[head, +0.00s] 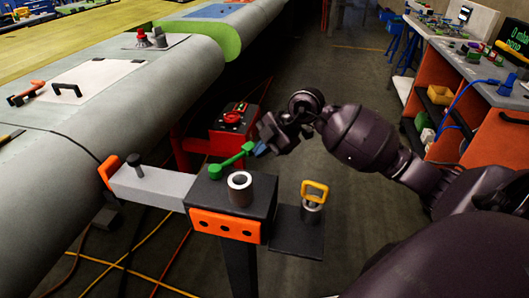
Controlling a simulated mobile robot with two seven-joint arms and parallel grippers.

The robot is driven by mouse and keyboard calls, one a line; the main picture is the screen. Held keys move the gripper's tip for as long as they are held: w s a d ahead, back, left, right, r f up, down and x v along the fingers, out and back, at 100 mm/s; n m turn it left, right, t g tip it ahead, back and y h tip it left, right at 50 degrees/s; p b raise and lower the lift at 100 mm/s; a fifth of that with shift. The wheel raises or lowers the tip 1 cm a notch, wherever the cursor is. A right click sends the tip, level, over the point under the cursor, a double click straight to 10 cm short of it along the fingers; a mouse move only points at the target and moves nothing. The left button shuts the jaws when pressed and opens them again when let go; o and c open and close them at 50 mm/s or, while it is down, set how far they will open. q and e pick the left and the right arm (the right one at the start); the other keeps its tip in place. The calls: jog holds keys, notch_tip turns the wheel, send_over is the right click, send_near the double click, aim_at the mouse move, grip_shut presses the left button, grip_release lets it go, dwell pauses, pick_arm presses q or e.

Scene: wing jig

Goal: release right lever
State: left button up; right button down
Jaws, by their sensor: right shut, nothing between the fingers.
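The green lever (231,160) is on top of the dark block (205,193) of the jig stand, its bar slanting up to the right. My right gripper (264,147) comes in from the right and is shut with nothing held. Its fingertips are right at the upper right end of the lever; I cannot tell whether they touch it. My left gripper is not in view.
A metal ring (240,188) stands on the block, and a yellow-handled pin (313,195) is on a side plate. A grey arm (150,187) reaches to the wing (120,95). A red box (233,124) stands behind. An orange workbench (490,150) is at right.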

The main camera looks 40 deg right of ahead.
pick_arm(q)
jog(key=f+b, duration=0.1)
jog(key=b, duration=0.1)
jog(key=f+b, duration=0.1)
jog(key=b, duration=0.1)
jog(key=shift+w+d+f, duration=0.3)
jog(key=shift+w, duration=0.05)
pick_arm(e)
jog(key=w+a+n+g+y, duration=0.1)
jog(key=w+a+n+g, duration=0.5)
jog(key=w+n, duration=0.4)
jog(key=shift+w+a+n+y, duration=0.2)
jog(key=shift+w+n+y, duration=0.15)
jog(key=shift+w, duration=0.85)
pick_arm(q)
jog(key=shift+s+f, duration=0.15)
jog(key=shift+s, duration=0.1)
pick_arm(e)
jog(key=shift+a, duration=0.2)
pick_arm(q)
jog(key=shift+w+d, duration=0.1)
pick_arm(e)
jog(key=shift+d, duration=0.1)
